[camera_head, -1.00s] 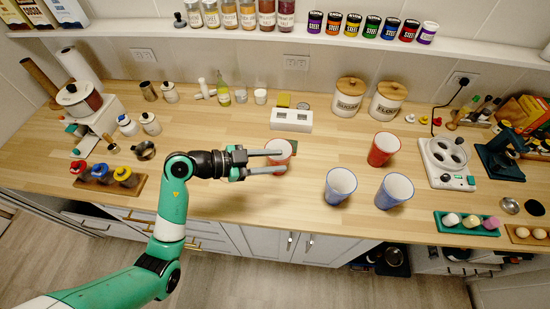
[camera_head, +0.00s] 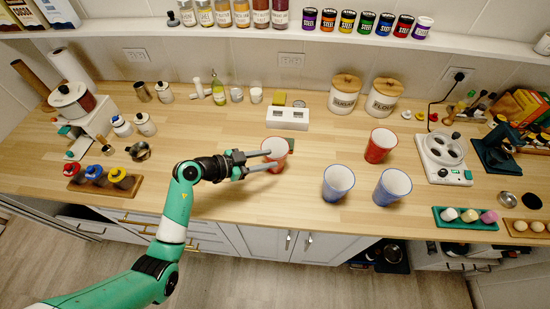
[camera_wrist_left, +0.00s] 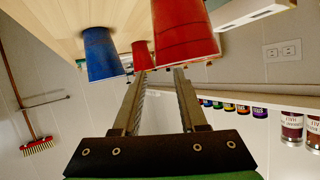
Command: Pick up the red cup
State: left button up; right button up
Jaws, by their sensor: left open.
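Two red cups with pale insides stand on the wooden counter: a nearer-left red cup (camera_head: 277,145) and one further right, a second red cup (camera_head: 380,147). My left gripper (camera_head: 274,158) is open at the left cup, its fingers overlapping the cup's lower left side in the head view. In the left wrist view, which is upside down, a large red cup (camera_wrist_left: 185,30) is close to the fingertips, with another red cup (camera_wrist_left: 139,53) behind. I cannot tell whether the fingers are around the near cup or touch it. My right gripper is not in view.
Two blue cups, one blue cup (camera_head: 338,182) and another blue cup (camera_head: 391,186), stand to the right of the gripper. A white box (camera_head: 288,119) is behind the left red cup. A wooden rack (camera_head: 103,183) lies at left. The counter between is clear.

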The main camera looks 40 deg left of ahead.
pick_arm(q)
jog(key=x, duration=0.4)
jog(key=shift+d, duration=0.1)
grip_shut()
dwell(1.2)
